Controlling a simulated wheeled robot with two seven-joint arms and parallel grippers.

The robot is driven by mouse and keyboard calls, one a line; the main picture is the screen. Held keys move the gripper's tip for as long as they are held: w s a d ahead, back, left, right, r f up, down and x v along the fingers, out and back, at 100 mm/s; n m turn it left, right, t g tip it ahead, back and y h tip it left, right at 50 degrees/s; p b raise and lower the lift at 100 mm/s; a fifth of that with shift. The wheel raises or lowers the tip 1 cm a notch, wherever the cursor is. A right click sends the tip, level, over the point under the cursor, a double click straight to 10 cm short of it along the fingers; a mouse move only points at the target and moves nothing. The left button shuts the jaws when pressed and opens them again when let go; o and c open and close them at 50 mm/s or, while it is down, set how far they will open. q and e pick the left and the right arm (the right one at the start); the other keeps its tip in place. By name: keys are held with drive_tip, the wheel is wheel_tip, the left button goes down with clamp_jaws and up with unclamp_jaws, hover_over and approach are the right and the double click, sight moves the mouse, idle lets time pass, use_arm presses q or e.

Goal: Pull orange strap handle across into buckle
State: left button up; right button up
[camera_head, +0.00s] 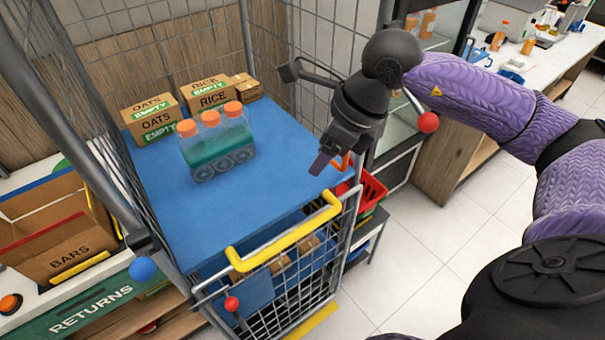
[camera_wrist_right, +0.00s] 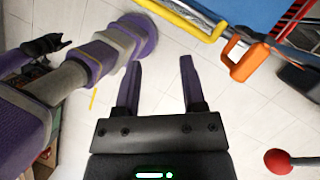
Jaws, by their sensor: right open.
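The orange strap handle (camera_head: 343,161) is at the right side of the wire cage cart, partly hidden behind my right gripper. In the right wrist view the handle (camera_wrist_right: 262,53) is an orange loop near the cart's edge, up and to the right of the fingers. My right gripper (camera_head: 322,162) is open and empty; its purple fingers (camera_wrist_right: 161,66) have bare floor between them in the wrist view. The fingers are apart from the handle in the wrist view. I cannot make out the buckle.
The cart's blue shelf (camera_head: 262,150) carries a pack of orange-capped bottles (camera_head: 215,145) and cardboard boxes (camera_head: 209,95). A yellow bar (camera_head: 285,240) tops the front mesh gate. A red ball (camera_head: 428,122) is near my right wrist. Tiled floor (camera_head: 415,235) is free to the right.

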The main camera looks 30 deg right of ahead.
drive_tip(key=p+x, duration=0.1)
drive_tip(key=x, duration=0.9)
drive_tip(key=shift+w+h+p, duration=0.3)
drive_tip(key=shift+w, duration=0.05)
drive_tip(key=shift+d+r, duration=0.15)
drive_tip(key=shift+r, duration=0.05)
clamp_jaws()
use_arm(q)
drive_tip(key=shift+w+a+r, duration=0.4)
drive_tip(key=shift+a+r, duration=0.25)
drive_tip(key=shift+r, duration=0.05)
drive_tip(key=shift+a, duration=0.1)
use_arm(e)
unclamp_jaws()
use_arm(q)
drive_tip(key=shift+f+b, duration=0.75)
use_arm(e)
drive_tip(key=v, duration=1)
drive_tip(key=shift+s, duration=0.15)
